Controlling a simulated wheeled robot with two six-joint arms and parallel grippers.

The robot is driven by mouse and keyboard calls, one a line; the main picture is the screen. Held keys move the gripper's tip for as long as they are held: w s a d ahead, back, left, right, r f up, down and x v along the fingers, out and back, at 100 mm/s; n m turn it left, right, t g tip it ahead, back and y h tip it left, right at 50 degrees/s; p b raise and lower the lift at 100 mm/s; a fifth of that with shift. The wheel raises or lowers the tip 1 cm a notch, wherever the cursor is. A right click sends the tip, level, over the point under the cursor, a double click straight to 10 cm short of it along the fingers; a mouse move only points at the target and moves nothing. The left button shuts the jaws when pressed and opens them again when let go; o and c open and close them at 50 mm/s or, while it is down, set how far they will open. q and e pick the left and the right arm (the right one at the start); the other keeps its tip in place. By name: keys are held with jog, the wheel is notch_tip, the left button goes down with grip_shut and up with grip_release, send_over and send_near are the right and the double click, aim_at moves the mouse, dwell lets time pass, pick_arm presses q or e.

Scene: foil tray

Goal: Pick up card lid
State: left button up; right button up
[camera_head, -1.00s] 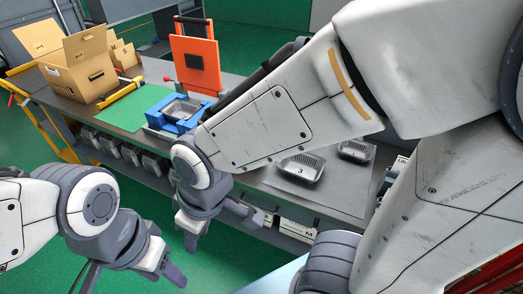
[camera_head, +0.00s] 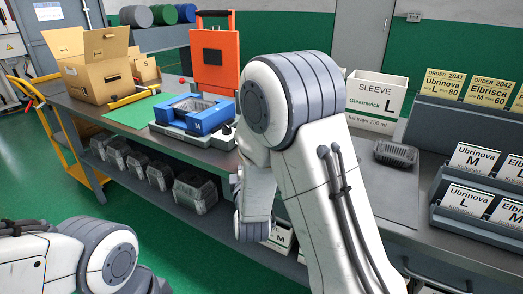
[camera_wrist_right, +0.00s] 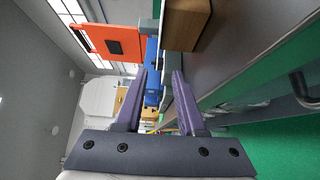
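White printed cards, one marked Ubrinova M (camera_head: 473,161) and one marked Ubrinova L (camera_head: 464,202), stand in a dark two-tier rack (camera_head: 437,214) at the right of the head view. I cannot tell whether these are card lids. A grey foil tray (camera_head: 395,153) sits on the bench left of the rack. My right gripper (camera_wrist_right: 159,98) is open in the right wrist view, with nothing held between its fingers. In the head view its fingers are hidden by my right arm. My left arm is at the bottom left, its gripper out of view.
A blue fixture (camera_head: 212,121) with an upright orange lid (camera_head: 214,62) stands mid-bench. A cardboard box (camera_head: 97,65) is at left. A white SLEEVE L box (camera_head: 374,97) stands behind the foil tray.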

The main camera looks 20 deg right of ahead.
jog(key=x, duration=0.9)
jog(key=shift+w+d+r, duration=0.15)
jog(key=shift+d, duration=0.05)
jog(key=shift+c, duration=0.3)
grip_shut()
